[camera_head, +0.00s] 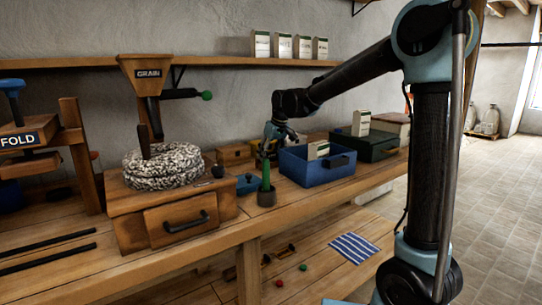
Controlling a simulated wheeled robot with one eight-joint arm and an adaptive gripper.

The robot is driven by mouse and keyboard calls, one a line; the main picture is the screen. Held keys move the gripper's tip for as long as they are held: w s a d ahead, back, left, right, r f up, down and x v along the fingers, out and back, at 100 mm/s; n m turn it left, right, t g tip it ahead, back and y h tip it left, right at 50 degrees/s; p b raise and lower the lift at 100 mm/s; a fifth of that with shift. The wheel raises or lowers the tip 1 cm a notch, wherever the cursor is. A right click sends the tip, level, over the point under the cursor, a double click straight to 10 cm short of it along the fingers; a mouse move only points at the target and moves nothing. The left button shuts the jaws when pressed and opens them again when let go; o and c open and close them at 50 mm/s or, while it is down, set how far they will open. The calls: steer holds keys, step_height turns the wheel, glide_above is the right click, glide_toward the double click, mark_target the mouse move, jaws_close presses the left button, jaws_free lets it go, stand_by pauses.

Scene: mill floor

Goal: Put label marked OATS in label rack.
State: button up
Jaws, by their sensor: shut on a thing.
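My gripper (269,152) points down over the workbench, left of the blue open box. It is shut at the top of a green upright piece (266,174) that stands in a small dark cup (266,197). White cards or packets with green tops stand in a row on the wall shelf, including a left one (261,44) and a right one (320,48). Another white one (318,150) stands in the blue box (317,172), and one (361,123) stands at the dark green box. Their lettering is too small to read. I cannot tell which thing is the label rack.
A wooden mill (175,215) with a GRAIN hopper (148,73) and a speckled stone ring stands left of the cup. A FOLD press (25,140) is at far left. A small blue lidded thing (249,184) sits beside the cup. A striped cloth (353,247) lies on the lower shelf.

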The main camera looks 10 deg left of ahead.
steer(key=shift+s+d+f, duration=0.1)
steer(key=shift+d+f, duration=0.05)
steer(key=shift+f, duration=0.15)
steer(key=o, duration=0.9)
steer(key=shift+s+f, duration=0.1)
steer(key=shift+o, duration=1.3)
steer(key=shift+w+f, duration=0.2)
steer(key=shift+w, duration=0.05)
steer(key=shift+r, duration=0.1)
steer(key=shift+r, duration=0.55)
steer(key=v, duration=1.2)
steer(key=shift+a, duration=0.25)
